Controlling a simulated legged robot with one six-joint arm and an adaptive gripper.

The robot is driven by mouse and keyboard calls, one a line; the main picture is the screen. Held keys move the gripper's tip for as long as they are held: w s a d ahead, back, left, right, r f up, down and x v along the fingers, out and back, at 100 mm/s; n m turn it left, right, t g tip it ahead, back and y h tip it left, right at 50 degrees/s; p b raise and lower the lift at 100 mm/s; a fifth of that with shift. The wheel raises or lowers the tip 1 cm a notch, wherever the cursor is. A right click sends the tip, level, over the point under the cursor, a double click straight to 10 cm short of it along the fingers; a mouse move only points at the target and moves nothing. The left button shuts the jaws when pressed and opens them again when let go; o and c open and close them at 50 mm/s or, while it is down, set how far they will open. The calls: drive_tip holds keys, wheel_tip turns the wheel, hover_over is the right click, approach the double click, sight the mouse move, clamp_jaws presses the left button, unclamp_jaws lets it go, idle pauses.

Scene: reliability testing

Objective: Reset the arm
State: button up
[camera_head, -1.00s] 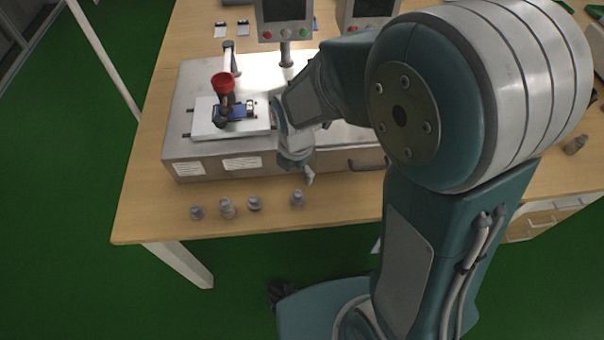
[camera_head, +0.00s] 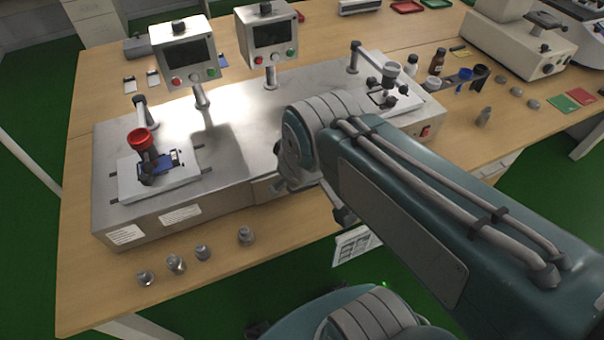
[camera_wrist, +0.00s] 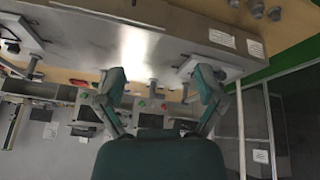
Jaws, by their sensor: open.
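My arm (camera_head: 400,200) reaches in from the lower right over the table's front part in the head view. My gripper (camera_wrist: 160,82) shows in the wrist view with its two teal fingers spread wide and nothing between them. In the head view it is mostly hidden by the arm, near the front edge of the metal test bench (camera_head: 235,135). The wrist view looks at the bench upside down, with its front face along the top.
A red-topped fixture (camera_head: 141,141) stands on the bench's left plate; a second fixture (camera_head: 388,92) is at its right. Two display panels (camera_head: 184,53) (camera_head: 268,42) rise behind. Several metal weights (camera_head: 203,252) line the wooden table's (camera_head: 90,285) front edge. Bottles (camera_head: 437,62) stand right.

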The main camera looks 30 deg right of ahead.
drive_tip(key=s+m, duration=0.1)
drive_tip(key=s+d+r+m, duration=0.1)
drive_tip(key=m, duration=0.1)
drive_tip(key=shift+s+r+m+t, duration=0.15)
drive_tip(key=shift+m+t, duration=0.15)
